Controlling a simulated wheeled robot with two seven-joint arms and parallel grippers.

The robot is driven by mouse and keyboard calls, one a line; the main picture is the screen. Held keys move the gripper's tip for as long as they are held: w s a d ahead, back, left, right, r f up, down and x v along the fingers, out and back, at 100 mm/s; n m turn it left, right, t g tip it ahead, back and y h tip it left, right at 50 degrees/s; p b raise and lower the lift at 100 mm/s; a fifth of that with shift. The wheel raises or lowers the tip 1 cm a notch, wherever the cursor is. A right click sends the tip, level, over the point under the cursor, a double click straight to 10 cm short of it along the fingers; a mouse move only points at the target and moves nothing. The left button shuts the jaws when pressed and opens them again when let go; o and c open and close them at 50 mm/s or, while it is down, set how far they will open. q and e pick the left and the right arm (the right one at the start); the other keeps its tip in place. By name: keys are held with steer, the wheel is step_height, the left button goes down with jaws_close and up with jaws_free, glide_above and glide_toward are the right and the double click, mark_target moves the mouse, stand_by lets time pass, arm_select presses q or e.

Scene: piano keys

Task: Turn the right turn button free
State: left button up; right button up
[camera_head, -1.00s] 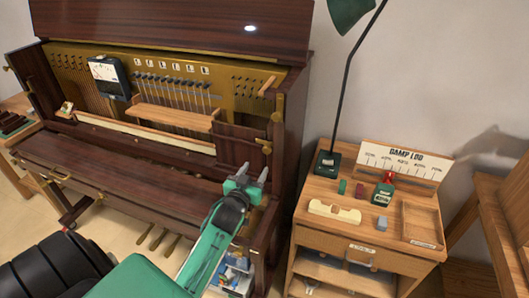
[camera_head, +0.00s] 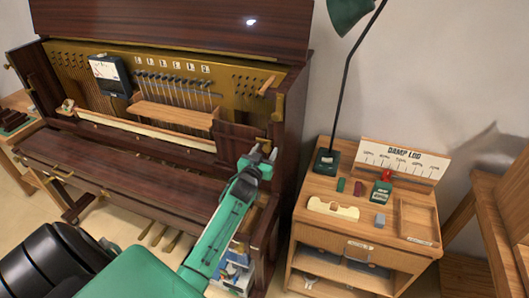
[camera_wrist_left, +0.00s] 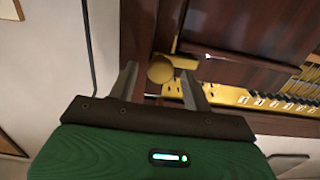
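In the left wrist view, my left gripper (camera_wrist_left: 158,74) is open. A round brass part (camera_wrist_left: 160,69), which looks like the turn button, shows between its two fingertips. A gap shows on at least one side of it; I cannot tell whether a finger touches it. My right gripper is not in view.
The upright piano (camera_head: 120,165) stands open with its lid raised. A wooden shelf (camera_head: 170,115) lies across the action. To the right stands a small cabinet (camera_head: 310,234) with a lamp (camera_head: 326,160), a damp log card (camera_head: 400,160) and small items on top.

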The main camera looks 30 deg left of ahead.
arm_select(q)
steer(key=c, duration=0.9)
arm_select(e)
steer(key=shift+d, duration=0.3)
arm_select(q)
steer(key=shift+m, duration=0.3)
steer(key=m, duration=0.3)
steer(key=shift+d+m, duration=0.1)
steer(key=shift+m, duration=0.2)
steer(key=m, duration=0.4)
steer(key=shift+f+b, duration=0.1)
steer(key=shift+b, duration=0.2)
steer(key=m, duration=0.5)
steer(key=shift+d+f+m, duration=0.1)
steer(key=shift+m, duration=2.2)
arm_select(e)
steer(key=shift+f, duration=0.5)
arm_select(q)
steer(key=o, duration=0.9)
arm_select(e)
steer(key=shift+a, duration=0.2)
